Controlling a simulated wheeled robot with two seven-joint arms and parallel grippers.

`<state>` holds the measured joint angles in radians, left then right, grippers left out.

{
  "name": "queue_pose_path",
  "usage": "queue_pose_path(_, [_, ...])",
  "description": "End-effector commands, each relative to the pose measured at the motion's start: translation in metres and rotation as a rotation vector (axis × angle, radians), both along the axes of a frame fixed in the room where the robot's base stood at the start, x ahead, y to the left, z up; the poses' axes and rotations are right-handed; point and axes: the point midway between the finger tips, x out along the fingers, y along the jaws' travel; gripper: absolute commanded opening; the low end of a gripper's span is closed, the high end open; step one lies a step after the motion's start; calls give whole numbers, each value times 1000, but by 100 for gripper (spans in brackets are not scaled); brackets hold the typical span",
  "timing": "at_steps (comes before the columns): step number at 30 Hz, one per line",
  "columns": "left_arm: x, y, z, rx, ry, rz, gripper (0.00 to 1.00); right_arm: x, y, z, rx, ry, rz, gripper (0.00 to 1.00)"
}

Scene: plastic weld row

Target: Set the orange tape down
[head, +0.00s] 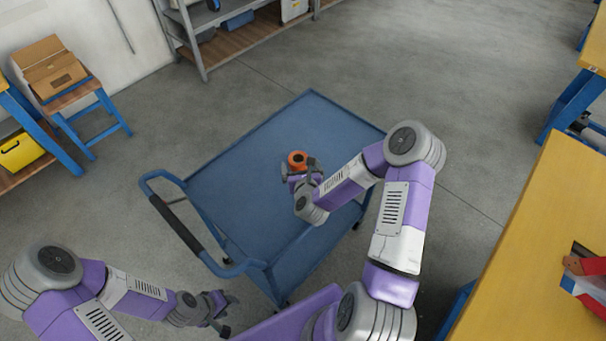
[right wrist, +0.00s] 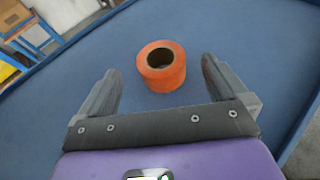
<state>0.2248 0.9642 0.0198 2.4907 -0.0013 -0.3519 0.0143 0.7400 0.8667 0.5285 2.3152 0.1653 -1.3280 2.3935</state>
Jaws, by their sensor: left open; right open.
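The orange tape (head: 297,159) is a roll lying flat on the blue cart top (head: 240,185). In the right wrist view the orange tape (right wrist: 161,66) shows its dark hollow core facing up. My right gripper (head: 297,168) is open over the cart. Its two fingers (right wrist: 157,85) stand apart on either side of the near part of the roll, with a gap to each side. My left gripper (head: 226,312) is open and empty, low at the left of the head view, away from the cart top.
The cart has a raised rim and a dark push handle (head: 177,223) at its left. Its top is otherwise bare. A yellow workbench (head: 545,250) stands at the right. A cardboard box (head: 52,70) sits on a stool at the far left. Shelving (head: 235,38) stands at the back.

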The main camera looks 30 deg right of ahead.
Motion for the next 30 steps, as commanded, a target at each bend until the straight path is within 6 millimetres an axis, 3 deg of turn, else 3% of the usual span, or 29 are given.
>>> queue_pose_path(6, [0,0,5,0,0,0,43,-35,12,15,-1,2,1,100])
queue_pose_path(12, [0,0,6,0,0,0,43,-50,17,22,-1,0,0,100])
queue_pose_path(30, [0,0,6,0,0,0,43,-51,18,23,-1,0,0,100])
